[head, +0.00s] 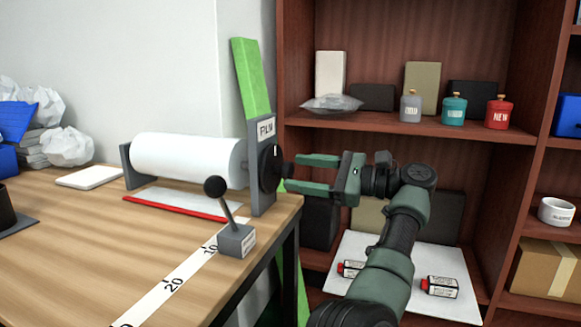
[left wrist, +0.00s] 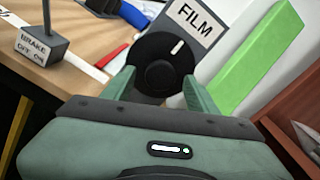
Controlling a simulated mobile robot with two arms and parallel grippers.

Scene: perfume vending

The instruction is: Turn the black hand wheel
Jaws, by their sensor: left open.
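The black hand wheel (head: 270,168) is a round disc on the right side of the film stand, at the end of the white film roll (head: 188,158). In the left wrist view the wheel (left wrist: 150,68) faces me, with a centre hub and a white mark at its upper right. My left gripper (head: 298,173) is open and points left at the wheel, with its fingertips close to the wheel's face. In the left wrist view the wheel lies between the two green fingers. I cannot tell whether they touch it. My right gripper is out of view.
A brake lever (head: 227,203) on a grey block stands at the table's right edge, in front of the roll. A green board (head: 252,80) rises behind the stand. A brown shelf (head: 375,122) with bottles and boxes stands behind my arm.

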